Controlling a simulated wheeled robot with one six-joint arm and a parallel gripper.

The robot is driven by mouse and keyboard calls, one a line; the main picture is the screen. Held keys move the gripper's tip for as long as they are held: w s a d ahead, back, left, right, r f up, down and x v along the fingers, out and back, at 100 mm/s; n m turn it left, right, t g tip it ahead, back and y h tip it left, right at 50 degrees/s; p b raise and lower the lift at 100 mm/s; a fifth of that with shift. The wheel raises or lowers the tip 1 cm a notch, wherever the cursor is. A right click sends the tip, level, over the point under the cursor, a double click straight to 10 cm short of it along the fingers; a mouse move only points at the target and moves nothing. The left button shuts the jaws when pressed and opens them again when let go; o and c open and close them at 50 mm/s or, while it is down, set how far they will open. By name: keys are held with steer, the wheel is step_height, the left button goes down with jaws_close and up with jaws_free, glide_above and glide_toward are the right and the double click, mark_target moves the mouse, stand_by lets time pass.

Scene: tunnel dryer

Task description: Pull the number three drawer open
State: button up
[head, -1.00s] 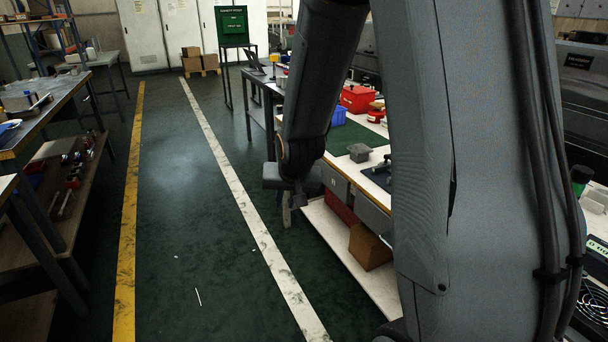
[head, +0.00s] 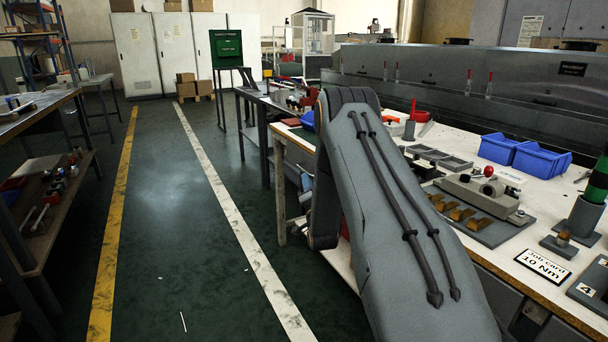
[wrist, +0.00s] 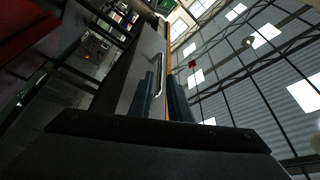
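In the wrist view a grey drawer front (wrist: 133,82) runs up the middle, seen from close by and turned on its side. A bright metal bar handle (wrist: 159,74) stands out from it. My gripper (wrist: 166,88) is open, with its two dark fingers apart. The handle shows in line with the gap between the fingers; I cannot tell whether they touch it. No drawer number is readable. In the head view my arm hides the gripper and the drawer at it. Grey drawer fronts (head: 496,298) show under the bench at the lower right.
The white workbench (head: 556,238) carries blue bins (head: 541,160), a grey fixture (head: 476,192) and a job card (head: 543,266). A second bench (head: 31,120) stands at the left.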

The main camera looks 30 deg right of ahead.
mark_target(304, 170)
steer(key=shift+b+x, duration=0.5)
steer(key=shift+x, duration=3.45)
steer(key=shift+a, duration=0.1)
jaws_close()
